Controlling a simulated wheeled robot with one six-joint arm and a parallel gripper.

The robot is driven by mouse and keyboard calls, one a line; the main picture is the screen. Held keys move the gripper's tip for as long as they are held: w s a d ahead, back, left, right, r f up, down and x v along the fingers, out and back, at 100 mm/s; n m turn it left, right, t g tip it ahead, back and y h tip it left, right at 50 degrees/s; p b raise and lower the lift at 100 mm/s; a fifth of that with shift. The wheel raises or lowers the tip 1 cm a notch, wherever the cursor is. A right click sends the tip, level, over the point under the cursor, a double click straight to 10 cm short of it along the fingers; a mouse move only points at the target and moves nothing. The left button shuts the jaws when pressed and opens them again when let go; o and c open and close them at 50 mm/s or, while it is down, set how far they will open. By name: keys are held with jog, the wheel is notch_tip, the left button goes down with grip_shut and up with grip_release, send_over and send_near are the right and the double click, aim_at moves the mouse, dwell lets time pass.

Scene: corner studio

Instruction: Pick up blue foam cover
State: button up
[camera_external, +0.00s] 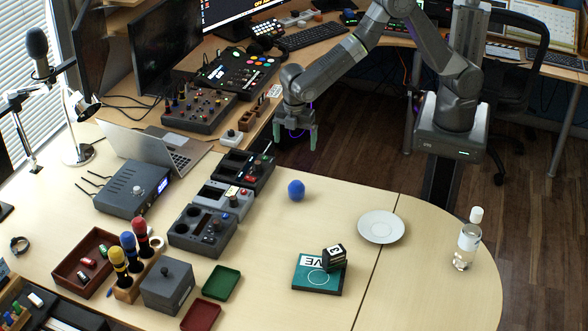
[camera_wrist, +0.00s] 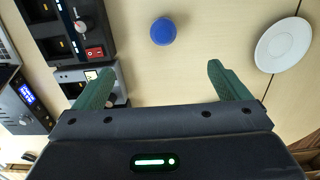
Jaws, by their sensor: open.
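The blue foam cover (camera_external: 296,190) is a small round blue ball on the pale wooden desk, right of the grey control boxes. In the wrist view the blue foam cover (camera_wrist: 163,31) lies ahead of the fingertips, between their lines and apart from them. My gripper (camera_external: 296,137) hangs above the desk's far edge, above and behind the ball, pointing down. In the wrist view my gripper (camera_wrist: 160,80) shows two green fingers spread wide with nothing between them.
A white plate (camera_external: 382,227) lies right of the ball, with a clear bottle (camera_external: 467,240) beyond. Grey control boxes (camera_external: 203,230) stand close on the left. A teal box (camera_external: 318,275) with a small black block sits nearer the camera. The desk around the ball is clear.

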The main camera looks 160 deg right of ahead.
jog(key=c, duration=0.4)
jog(key=shift+o, duration=0.2)
jog(key=m+t+h+b, duration=0.1)
jog(key=m+t+b, duration=0.35)
jog(key=b, duration=1.55)
send_near(298, 188)
jog(key=s+r, duration=0.1)
jog(key=s, duration=0.2)
jog(key=x, duration=1.3)
jog(key=shift+s+d+f+p, duration=0.2)
jog(key=shift+d+p, duration=0.1)
jog(key=shift+p, duration=0.1)
